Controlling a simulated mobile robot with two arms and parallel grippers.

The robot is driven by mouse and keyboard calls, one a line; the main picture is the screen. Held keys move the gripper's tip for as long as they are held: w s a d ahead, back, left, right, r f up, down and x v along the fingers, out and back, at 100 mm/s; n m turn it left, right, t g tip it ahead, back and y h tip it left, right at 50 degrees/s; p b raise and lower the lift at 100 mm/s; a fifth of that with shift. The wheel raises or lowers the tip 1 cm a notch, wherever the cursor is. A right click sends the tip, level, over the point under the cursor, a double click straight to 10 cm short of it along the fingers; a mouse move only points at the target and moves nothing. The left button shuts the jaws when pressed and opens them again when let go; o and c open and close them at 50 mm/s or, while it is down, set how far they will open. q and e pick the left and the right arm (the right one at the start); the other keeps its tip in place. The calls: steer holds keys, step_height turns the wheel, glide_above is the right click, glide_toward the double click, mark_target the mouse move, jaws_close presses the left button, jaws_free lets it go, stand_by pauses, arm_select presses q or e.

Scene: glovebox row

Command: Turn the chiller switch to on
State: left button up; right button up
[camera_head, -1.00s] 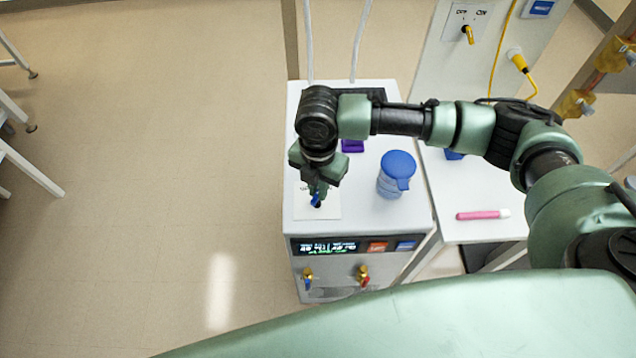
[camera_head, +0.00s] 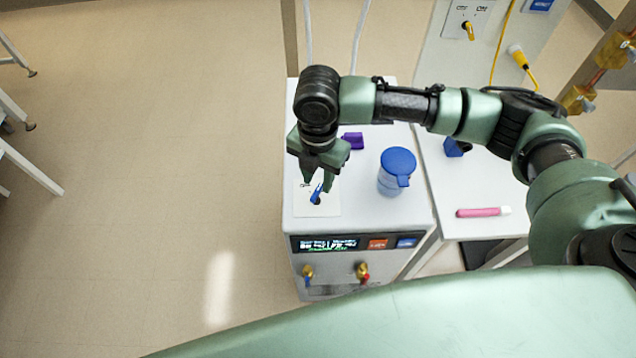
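The chiller (camera_head: 408,225) is a white box with a lit display on its front. On its top is a pale plate (camera_head: 328,209) with a small blue switch (camera_head: 316,195). The switch handle slants, its upper end toward the upper right. A small mark shows on the plate up and left of the handle; the rest of the lettering is hidden or too small to read. My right gripper (camera_head: 318,181) points down over the switch. Its fingers are spread, with the handle showing below and between them, apparently not held. My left gripper is not in view.
A clear jar with a blue lid (camera_head: 397,163) and a purple item (camera_head: 352,140) stand on the chiller top. Brass valves (camera_head: 362,270) stick out of its front. A pink marker (camera_head: 480,212) lies on the white table to the right. A wall switch (camera_head: 467,30) is behind.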

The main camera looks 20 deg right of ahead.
mark_target(318, 189)
step_height(318, 189, up, 5)
steer(key=shift+f+b, duration=0.1)
steer(key=shift+b, duration=0.2)
stand_by(0.7)
